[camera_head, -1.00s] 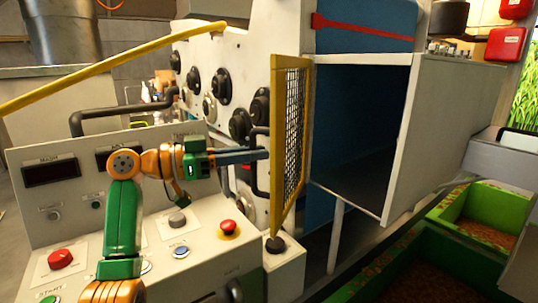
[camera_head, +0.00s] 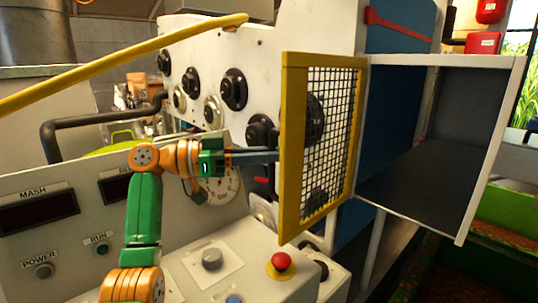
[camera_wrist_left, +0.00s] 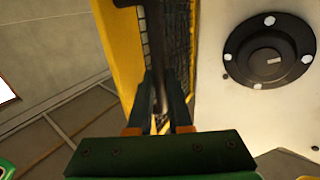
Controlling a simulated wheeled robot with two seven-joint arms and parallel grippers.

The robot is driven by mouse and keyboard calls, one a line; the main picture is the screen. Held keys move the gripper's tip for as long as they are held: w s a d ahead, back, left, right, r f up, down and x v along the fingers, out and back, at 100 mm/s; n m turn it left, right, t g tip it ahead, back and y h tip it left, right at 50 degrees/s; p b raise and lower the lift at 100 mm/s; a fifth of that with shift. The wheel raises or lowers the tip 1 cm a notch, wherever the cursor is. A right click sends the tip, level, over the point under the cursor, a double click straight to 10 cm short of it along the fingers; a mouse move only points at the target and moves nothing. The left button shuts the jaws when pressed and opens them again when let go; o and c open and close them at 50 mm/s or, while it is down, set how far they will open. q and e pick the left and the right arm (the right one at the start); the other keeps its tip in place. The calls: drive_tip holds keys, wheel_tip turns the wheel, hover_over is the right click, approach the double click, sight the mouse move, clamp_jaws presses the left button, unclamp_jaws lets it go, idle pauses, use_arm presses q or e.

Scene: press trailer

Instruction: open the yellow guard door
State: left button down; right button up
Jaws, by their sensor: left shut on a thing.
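The yellow guard door (camera_head: 294,150) is a yellow frame with dark wire mesh. In the head view it stands swung out from the white machine, in front of the blue panel. My left gripper (camera_head: 275,155) reaches it from the left, at the door's left edge. In the left wrist view my left gripper (camera_wrist_left: 160,115) is shut on a dark bar, the door's handle (camera_wrist_left: 159,85), beside the yellow frame (camera_wrist_left: 120,50). The fingertips are partly hidden in the head view. My right gripper is not in view.
A sloped control panel (camera_head: 60,215) stands at the left, with a red button (camera_head: 281,262) in front of the door. A yellow rail (camera_head: 130,62) crosses the upper left. An open grey box (camera_head: 440,150) is right of the door. Green bins (camera_head: 505,210) are at the right.

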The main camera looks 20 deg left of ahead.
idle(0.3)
use_arm(q)
drive_tip(key=c, duration=0.8)
unclamp_jaws()
drive_tip(key=shift+w+f, duration=0.1)
drive_tip(key=shift+c, duration=0.2)
drive_tip(key=shift+w+d, duration=0.15)
drive_tip(key=b+v, duration=0.2)
drive_tip(key=v, duration=0.5)
